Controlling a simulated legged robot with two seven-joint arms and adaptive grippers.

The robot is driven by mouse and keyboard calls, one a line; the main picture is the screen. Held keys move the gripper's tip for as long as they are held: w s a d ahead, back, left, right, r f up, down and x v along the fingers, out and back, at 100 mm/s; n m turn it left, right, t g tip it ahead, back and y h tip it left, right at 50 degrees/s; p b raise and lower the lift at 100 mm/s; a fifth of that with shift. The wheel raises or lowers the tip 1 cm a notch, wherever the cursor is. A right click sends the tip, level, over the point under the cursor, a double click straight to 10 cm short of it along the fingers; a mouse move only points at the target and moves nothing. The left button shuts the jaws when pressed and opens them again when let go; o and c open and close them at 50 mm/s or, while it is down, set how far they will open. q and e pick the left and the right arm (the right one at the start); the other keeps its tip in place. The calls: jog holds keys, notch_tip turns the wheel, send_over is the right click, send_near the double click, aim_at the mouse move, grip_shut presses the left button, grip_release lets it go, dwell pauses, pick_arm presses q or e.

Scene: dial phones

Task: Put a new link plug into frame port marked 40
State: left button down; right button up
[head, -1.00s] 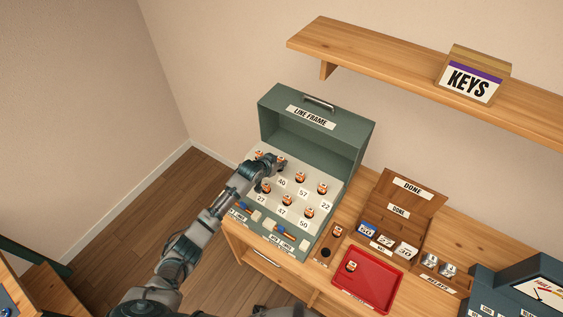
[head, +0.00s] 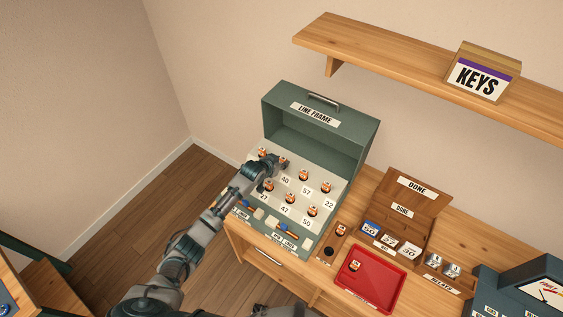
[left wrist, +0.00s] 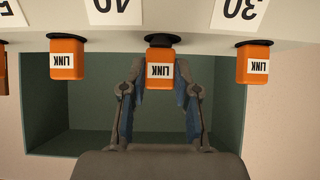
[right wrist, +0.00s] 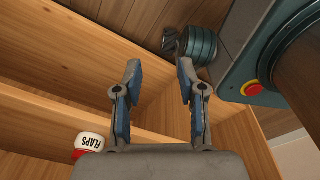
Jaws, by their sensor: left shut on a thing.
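The green line frame (head: 352,143) holds several orange link plugs in its white panel, with number cards. My left gripper (head: 275,162) is at the panel's back row, near the card marked 40 (head: 285,180). In the left wrist view its fingers are shut on an orange link plug (left wrist: 160,68), which sits in a black socket by the card 40 (left wrist: 113,10). Another link plug (head: 354,266) lies in the red tray (head: 351,292), and one (head: 341,230) stands in a small wooden holder beside an empty dark hole. My right gripper (right wrist: 155,75) is open and empty.
Link plugs (left wrist: 67,60) (left wrist: 253,65) stand close on both sides of my left gripper. The wooden DONE box (head: 412,190) stands right of the frame. In the right wrist view are wooden shelves, a FLAPS-marked object (right wrist: 88,142) and a red button (right wrist: 252,88).

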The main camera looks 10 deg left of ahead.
pick_arm(q)
jog(key=shift+a+f, duration=0.1)
jog(key=shift+f, duration=0.25)
jog(key=c, duration=0.8)
grip_release()
jog(key=shift+d+r, duration=0.15)
jog(key=shift+d, duration=0.1)
jog(key=shift+o, duration=1.3)
pick_arm(e)
jog(key=shift+a+f, duration=0.1)
jog(key=shift+a, duration=0.25)
pick_arm(q)
jog(key=shift+a+r+p, duration=0.2)
jog(key=shift+r+p, duration=0.4)
notch_tip(320, 180, up, 4)
jog(key=p, duration=0.4)
jog(key=shift+d, duration=0.15)
notch_tip(320, 180, up, 2)
jog(key=shift+r, duration=0.15)
pick_arm(e)
jog(key=r, duration=0.5)
jog(key=shift+w+a+r, duration=0.1)
jog(key=shift+a+r, duration=0.15)
